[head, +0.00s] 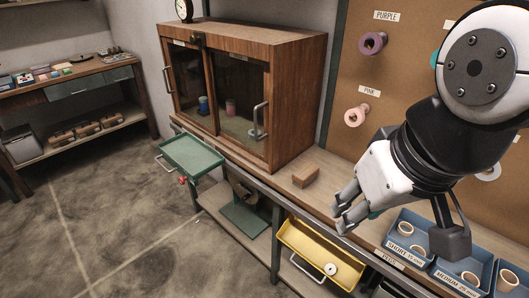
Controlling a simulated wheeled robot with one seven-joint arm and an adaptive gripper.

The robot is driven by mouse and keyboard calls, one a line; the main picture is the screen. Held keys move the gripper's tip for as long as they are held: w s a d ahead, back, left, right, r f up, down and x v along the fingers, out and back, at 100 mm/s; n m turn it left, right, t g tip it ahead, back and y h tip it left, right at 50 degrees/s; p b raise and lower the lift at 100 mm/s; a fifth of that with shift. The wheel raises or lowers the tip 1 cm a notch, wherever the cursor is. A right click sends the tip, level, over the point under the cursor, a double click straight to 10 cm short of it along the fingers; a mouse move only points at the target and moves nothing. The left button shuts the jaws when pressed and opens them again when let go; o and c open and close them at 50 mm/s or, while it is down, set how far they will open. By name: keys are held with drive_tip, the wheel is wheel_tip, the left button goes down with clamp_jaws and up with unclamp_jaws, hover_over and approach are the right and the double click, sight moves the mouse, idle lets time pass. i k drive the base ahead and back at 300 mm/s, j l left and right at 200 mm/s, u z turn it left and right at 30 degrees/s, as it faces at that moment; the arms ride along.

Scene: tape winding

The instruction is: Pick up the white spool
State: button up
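A small white spool (330,269) lies in the open yellow drawer (347,276) below the worktop. A pale, whitish ring (489,174) on the pegboard at the right is partly hidden behind my arm; I cannot tell whether it is a spool. My gripper (339,214) is above the front edge of the worktop, up and slightly right of the yellow drawer in the picture. Its two fingers point down and left, stand apart, and show nothing between them.
Purple (373,43) and pink (356,115) spools hang on the pegboard. Blue bins (408,258) with tan cores stand at lower right. A brown block (306,175) lies on the worktop beside a glass-fronted wooden cabinet (290,95). A green drawer (203,147) sticks out at left. The floor is clear.

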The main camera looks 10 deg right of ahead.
sight(330, 269)
drive_tip(key=i+j, duration=0.1)
drive_tip(key=j, duration=0.55)
drive_tip(key=i+j+z, duration=0.1)
drive_tip(key=j, duration=0.6)
drive_tip(key=i+j, duration=0.15)
drive_tip(key=j, duration=0.55)
drive_tip(key=i+j+z, duration=0.1)
drive_tip(key=j, duration=0.55)
drive_tip(key=z, duration=0.4)
drive_tip(key=j+z, duration=0.1)
drive_tip(key=z, duration=0.75)
drive_tip(key=j+z, duration=0.1)
drive_tip(key=z, duration=0.35)
drive_tip(key=k, duration=0.05)
